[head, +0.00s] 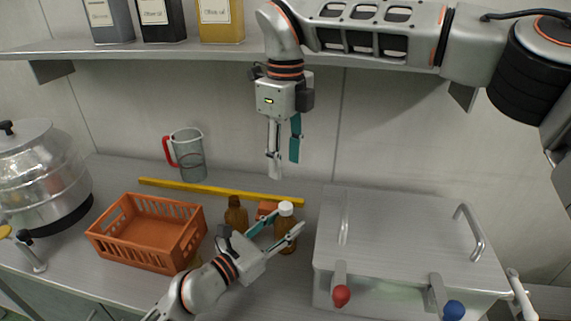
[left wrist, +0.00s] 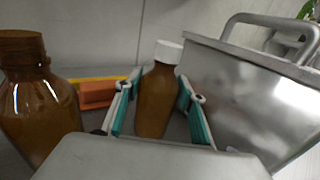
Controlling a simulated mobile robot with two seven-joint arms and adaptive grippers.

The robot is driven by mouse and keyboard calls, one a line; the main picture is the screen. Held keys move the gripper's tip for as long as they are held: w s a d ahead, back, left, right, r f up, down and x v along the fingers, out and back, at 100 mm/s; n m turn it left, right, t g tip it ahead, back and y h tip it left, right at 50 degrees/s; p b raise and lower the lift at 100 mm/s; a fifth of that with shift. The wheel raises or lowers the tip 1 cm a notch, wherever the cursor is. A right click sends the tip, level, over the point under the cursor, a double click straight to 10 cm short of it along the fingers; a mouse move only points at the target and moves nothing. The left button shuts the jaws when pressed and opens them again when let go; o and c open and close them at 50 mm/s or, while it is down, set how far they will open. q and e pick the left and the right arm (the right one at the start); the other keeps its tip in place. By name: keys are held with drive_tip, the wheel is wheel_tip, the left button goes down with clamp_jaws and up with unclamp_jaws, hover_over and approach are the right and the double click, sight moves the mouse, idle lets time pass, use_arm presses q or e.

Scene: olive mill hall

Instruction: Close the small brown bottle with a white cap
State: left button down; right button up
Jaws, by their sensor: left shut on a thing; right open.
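A brown bottle (head: 288,239) stands upright on the bench, with a white cap (head: 286,208) sitting on its mouth; I cannot tell whether the cap is tight. My left gripper (head: 281,229) is shut on this bottle, one finger on each side of its body. In the left wrist view, the bottle (left wrist: 155,103) is between the teal-padded fingers, below the white cap (left wrist: 168,51). My right gripper (head: 284,157) is open and empty, pointing down above the bench, higher than the bottle.
An uncapped brown bottle (head: 236,214) stands left of the held one, with a small orange box (head: 266,208) behind. An orange crate (head: 143,253) is further left. A steel box (head: 405,235) stands close on the right. A yellow bar (head: 215,190) and a jug (head: 189,155) are behind.

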use_arm(q)
drive_tip(key=c, duration=1.2)
unclamp_jaws()
drive_tip(key=v, duration=1.2)
